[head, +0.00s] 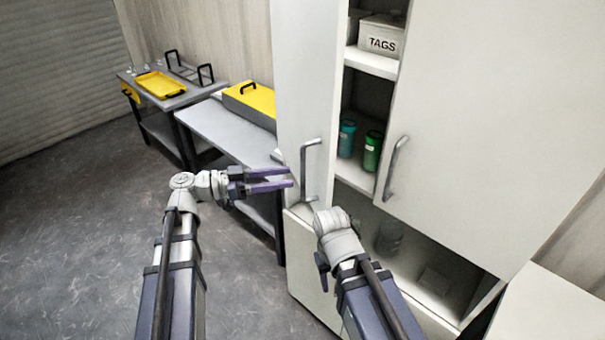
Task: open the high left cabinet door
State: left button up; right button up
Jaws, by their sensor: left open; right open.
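The high left cabinet door (306,80) is a pale panel that stands partly open, with shelves showing to its right. Its upright grey bar handle (305,172) is near the lower part of the panel. My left gripper (291,178) is open and empty, its two purple fingers pointing right. Its fingertips are just left of the handle in the picture; I cannot tell whether they touch it. My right wrist is below the handle, in front of the cabinet.
The high right door (490,130) looks shut, with its own bar handle (394,168). Shelves hold a TAGS box (381,42), a teal jar (346,139) and a green jar (372,152). A bench (225,135) with a yellow-topped case (250,98) stands left. Floor at left is clear.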

aim_at(303, 197)
pick_arm(q)
jog(key=x, duration=0.5)
jog(key=shift+w+d, duration=0.1)
jog(key=shift+d, duration=0.2)
grip_shut()
dwell(1.2)
